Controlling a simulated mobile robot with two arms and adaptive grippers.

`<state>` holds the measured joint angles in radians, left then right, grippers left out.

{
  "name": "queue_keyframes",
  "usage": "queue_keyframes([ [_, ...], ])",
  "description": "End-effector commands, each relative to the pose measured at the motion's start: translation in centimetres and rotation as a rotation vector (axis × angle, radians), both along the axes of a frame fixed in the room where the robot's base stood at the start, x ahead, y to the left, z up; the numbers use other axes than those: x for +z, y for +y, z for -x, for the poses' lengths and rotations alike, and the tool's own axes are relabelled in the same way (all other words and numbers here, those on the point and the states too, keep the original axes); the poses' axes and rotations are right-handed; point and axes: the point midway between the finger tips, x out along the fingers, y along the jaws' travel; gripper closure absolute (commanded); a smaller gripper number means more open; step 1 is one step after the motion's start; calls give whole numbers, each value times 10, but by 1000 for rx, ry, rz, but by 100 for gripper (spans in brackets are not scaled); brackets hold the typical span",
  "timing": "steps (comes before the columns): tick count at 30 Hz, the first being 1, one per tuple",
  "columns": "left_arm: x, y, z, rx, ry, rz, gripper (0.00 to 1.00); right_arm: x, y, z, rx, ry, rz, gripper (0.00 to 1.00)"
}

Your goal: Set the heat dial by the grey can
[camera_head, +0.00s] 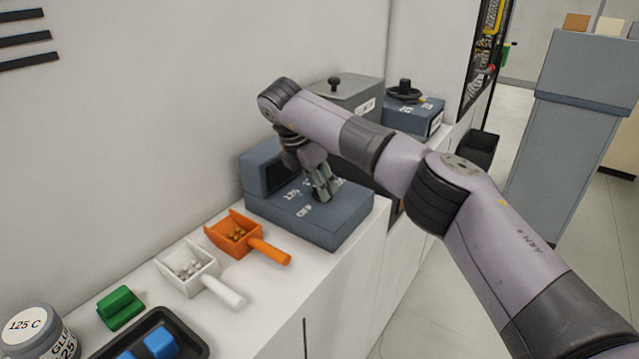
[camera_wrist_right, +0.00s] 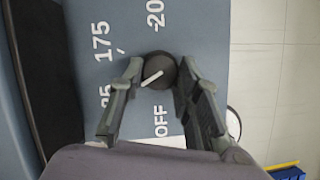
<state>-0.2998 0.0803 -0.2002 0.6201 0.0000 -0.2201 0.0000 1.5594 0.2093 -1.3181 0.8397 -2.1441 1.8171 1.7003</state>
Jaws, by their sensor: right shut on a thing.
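The grey can (camera_head: 38,335) stands at the lower left in the head view, with a white top marked "125 C". The blue-grey heater box (camera_head: 340,232) sits on the white counter and carries the dial. In the right wrist view the dial (camera_wrist_right: 157,68) is a round black knob with a white pointer line slanting to the lower left, towards the partly hidden "125" mark. "175", "200" and "OFF" are also printed around it. My right gripper (camera_head: 323,190) has its fingers on both sides of the knob, shut on it; fingertips also show in the wrist view (camera_wrist_right: 157,75). My left gripper is not visible.
An orange scoop (camera_head: 232,232) and a white scoop (camera_head: 190,272), both holding small pellets, lie left of the box. A green block (camera_head: 120,308) and a black tray (camera_head: 185,340) with blue pieces are nearer. Another dial box (camera_head: 425,115) stands behind my right arm.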

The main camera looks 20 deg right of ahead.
Motion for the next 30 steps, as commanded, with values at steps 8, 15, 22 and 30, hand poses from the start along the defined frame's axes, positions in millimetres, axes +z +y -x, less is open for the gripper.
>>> queue_keyframes([
  [8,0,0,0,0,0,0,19,1,0,0,1,-3,-1,61],
  [15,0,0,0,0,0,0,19,0,0,0,2,-1,-1,49],
  [22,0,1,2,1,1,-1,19,1,0,0,1,0,0,49],
  [30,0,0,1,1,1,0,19,35,13,5,3,-4,-1,49],
])
